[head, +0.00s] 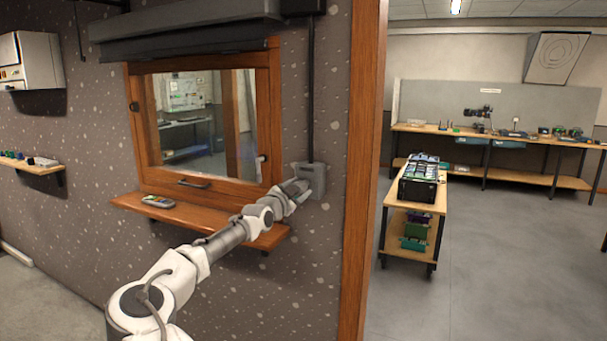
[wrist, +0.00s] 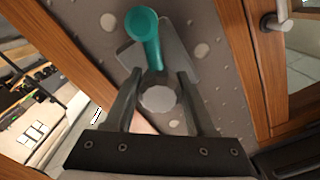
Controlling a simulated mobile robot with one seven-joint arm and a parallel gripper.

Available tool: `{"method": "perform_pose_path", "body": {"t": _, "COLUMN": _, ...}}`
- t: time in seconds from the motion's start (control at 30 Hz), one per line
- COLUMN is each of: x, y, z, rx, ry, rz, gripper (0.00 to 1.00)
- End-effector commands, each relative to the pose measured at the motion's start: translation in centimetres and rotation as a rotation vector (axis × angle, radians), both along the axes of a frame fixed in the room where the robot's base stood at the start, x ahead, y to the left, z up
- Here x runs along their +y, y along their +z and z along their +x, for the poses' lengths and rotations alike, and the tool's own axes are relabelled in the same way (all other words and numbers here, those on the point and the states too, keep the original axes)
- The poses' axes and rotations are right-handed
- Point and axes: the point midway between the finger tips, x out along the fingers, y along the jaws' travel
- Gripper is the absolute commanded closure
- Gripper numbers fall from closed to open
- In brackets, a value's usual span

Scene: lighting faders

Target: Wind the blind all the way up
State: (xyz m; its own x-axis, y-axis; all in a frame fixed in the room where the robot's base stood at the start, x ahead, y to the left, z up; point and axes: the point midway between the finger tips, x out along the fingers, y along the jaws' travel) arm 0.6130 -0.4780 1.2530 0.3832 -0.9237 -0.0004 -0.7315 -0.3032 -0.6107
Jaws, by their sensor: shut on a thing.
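The blind (head: 190,50) shows as a dark band under its dark housing (head: 185,15), above the window (head: 200,115); most of the glass is uncovered. A grey winder box (head: 316,176) is fixed to the wall right of the window, below a dark vertical rod (head: 311,85). In the wrist view a teal crank handle (wrist: 147,38) stands out over the grey box. My gripper (head: 298,188) is at the box. In the wrist view its fingers (wrist: 157,80) are closed in on the lower part of the crank. The exact contact is partly hidden.
A wooden sill (head: 160,208) with a remote-like device (head: 158,201) juts out under the window, close beneath my arm. A wooden door post (head: 362,150) stands right of the box. Beyond it are a loaded cart (head: 408,215) and open floor.

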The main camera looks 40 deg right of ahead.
Motion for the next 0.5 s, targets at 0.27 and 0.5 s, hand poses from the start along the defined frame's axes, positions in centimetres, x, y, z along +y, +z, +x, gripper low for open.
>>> {"method": "perform_pose_path", "body": {"t": 0.27, "x": -0.12, "y": 0.48, "z": 0.44, "rx": 0.131, "ry": -0.003, "rz": -0.053, "gripper": 1.00}}
{"method": "perform_pose_path", "body": {"t": 0.5, "x": -0.12, "y": 0.38, "z": 0.51, "rx": 0.240, "ry": -0.003, "rz": -0.098, "gripper": 1.00}}
